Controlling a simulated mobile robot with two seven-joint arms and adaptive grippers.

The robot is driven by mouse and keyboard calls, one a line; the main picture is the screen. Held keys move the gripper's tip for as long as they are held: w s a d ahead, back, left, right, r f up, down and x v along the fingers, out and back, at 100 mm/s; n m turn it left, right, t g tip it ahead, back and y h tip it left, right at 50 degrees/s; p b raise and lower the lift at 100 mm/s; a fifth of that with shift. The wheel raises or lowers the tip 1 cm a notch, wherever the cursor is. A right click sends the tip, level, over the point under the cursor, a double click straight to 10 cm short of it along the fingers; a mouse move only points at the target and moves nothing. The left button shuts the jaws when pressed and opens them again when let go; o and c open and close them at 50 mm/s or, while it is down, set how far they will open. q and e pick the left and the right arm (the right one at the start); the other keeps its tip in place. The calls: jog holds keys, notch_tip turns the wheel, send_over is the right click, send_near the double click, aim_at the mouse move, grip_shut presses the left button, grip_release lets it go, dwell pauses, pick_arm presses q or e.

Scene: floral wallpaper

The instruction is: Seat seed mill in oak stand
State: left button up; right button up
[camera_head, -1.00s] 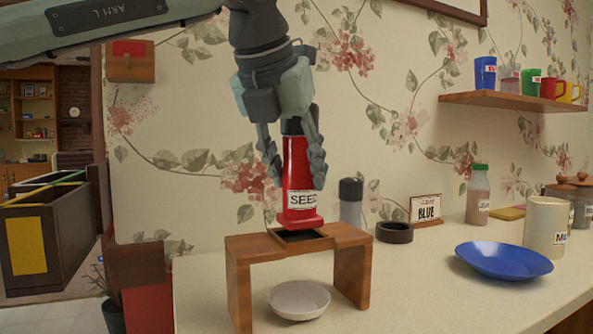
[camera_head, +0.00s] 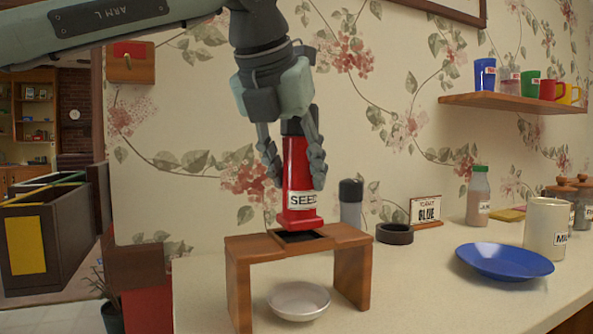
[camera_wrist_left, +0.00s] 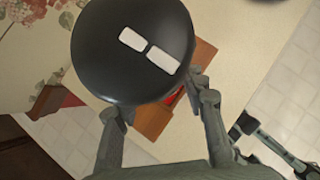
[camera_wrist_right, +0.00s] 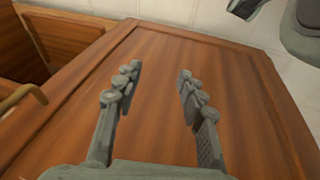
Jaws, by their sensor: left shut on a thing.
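The red seed mill (camera_head: 298,170) has a black top and a white label reading SEED. It is upright in my left gripper (camera_head: 292,168), which is shut on it. Its flared foot is just above or at the dark square opening of the oak stand (camera_head: 245,250); I cannot tell whether it touches. In the left wrist view the mill's round black cap (camera_wrist_left: 130,45) hides most of the mill, and part of the stand (camera_wrist_left: 152,120) shows behind it. My right gripper (camera_wrist_right: 155,80) is open and empty, facing a wooden cabinet door.
A pale bowl (camera_head: 299,300) sits under the stand. Behind are a black-capped shaker (camera_head: 350,205), a dark ring (camera_head: 394,233) and a BLUE card (camera_head: 426,210). To the right are a blue plate (camera_head: 503,261) and a cream mug (camera_head: 545,228). A shelf (camera_head: 510,102) holds several cups.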

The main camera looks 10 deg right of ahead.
pick_arm(q)
jog(key=shift+f+b, duration=1.15)
jog(key=shift+f, duration=0.05)
jog(key=o, duration=1.2)
jog(key=shift+o, duration=0.2)
jog(key=v, duration=1.2)
